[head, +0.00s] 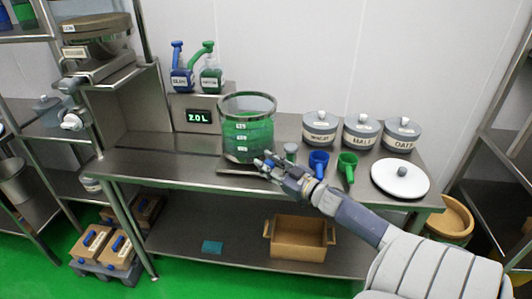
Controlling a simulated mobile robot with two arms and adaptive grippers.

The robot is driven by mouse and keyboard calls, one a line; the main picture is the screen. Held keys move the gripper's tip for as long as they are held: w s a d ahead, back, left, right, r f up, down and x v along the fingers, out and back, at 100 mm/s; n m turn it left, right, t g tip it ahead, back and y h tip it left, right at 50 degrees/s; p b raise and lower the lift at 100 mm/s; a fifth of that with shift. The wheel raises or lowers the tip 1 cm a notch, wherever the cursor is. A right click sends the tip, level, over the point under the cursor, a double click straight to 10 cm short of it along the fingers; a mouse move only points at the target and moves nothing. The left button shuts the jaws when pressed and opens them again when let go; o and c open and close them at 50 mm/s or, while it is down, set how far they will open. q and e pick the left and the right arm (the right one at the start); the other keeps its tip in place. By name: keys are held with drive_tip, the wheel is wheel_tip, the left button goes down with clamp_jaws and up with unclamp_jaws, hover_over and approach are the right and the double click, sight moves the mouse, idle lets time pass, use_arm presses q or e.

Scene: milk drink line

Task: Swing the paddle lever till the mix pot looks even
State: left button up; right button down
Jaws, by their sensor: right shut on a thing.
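A clear, round pot (248,133) with a greenish tint, a dark rim and white marks stands on the bench scale, left of centre. My right gripper (266,163) is at the pot's lower right side. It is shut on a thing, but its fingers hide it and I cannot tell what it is. I cannot make out a paddle lever. Whether the pot's contents look even is not clear from here. My left gripper is not in view.
A display (199,116) reads about 2.0L. Blue and green pump bottles (211,78) stand behind. Blue (318,162) and green (347,168) scoops, lidded jars (361,131) and a white lid (400,178) are at right. A wooden crate (298,240) is below. Bare bench lies at left.

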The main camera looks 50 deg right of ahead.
drive_tip(key=shift+s+f, duration=0.1)
drive_tip(key=shift+f, duration=0.25)
drive_tip(key=c, duration=1.2)
unclamp_jaws()
drive_tip(key=shift+s+d, duration=0.1)
drive_tip(key=shift+s+r, duration=0.1)
drive_tip(key=shift+r, duration=0.2)
drive_tip(key=s, duration=1.2)
drive_tip(key=shift+d, duration=0.15)
